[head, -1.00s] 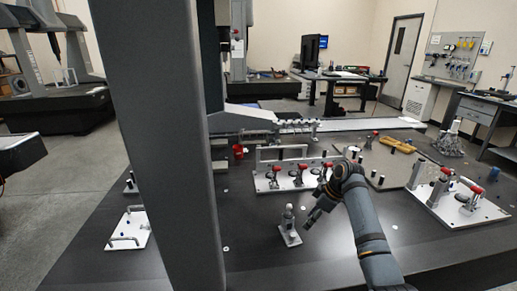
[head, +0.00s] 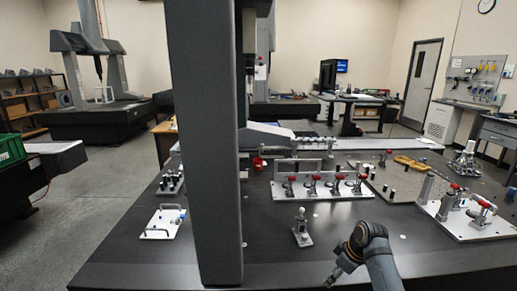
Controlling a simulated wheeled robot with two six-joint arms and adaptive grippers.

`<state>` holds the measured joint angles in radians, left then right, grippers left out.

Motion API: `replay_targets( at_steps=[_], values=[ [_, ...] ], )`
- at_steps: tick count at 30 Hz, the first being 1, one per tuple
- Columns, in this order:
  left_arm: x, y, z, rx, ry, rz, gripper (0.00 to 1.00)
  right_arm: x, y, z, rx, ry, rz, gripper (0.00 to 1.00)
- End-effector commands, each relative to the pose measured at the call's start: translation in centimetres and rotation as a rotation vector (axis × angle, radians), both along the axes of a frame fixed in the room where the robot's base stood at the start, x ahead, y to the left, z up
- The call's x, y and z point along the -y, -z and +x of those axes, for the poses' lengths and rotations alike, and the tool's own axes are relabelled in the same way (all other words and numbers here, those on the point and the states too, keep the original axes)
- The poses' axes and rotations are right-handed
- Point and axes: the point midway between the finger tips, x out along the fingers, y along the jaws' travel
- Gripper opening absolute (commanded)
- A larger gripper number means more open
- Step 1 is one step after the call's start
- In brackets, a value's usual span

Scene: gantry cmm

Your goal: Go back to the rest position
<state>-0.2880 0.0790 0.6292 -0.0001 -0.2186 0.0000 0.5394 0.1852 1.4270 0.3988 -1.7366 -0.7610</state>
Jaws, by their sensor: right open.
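My right arm comes in from the bottom right of the head view. Its gripper (head: 334,278) is at the lower edge of the picture, over the front part of the dark table, open with nothing seen in it. A small metal post on a square base (head: 302,230) stands upright on the table, up and left of my right gripper and apart from it. My left gripper is not in view.
A grey column (head: 205,150) blocks the middle left. Behind the post is a plate with red-handled clamps (head: 318,190); another clamp plate (head: 468,222) is at right. A white plate with handles (head: 163,224) lies at left. The table (head: 270,262) is clear near the front.

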Motion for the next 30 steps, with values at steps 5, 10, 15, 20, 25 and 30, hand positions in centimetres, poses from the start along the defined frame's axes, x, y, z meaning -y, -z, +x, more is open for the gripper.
replay_targets(
  at_steps=[5,10,15,20,25,30],
  values=[
    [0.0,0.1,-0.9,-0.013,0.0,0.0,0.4,-0.2,4.0,-4.9,-0.017,0.12,-0.035,0.47],
    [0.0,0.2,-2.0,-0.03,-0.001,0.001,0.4,-0.3,7.0,-11.7,-0.021,0.285,-0.071,0.47],
    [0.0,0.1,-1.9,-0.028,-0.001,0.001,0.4,-0.3,7.8,-18.1,-0.008,0.441,-0.087,0.47],
    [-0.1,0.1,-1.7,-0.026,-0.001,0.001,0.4,-0.2,7.3,-22.4,0.007,0.552,-0.091,0.47],
    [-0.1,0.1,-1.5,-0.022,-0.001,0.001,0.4,-0.1,6.2,-26.1,0.021,0.646,-0.09,0.47],
    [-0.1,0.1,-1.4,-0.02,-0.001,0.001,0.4,0.1,4.8,-29.1,0.036,0.729,-0.088,0.47]
  ],
)
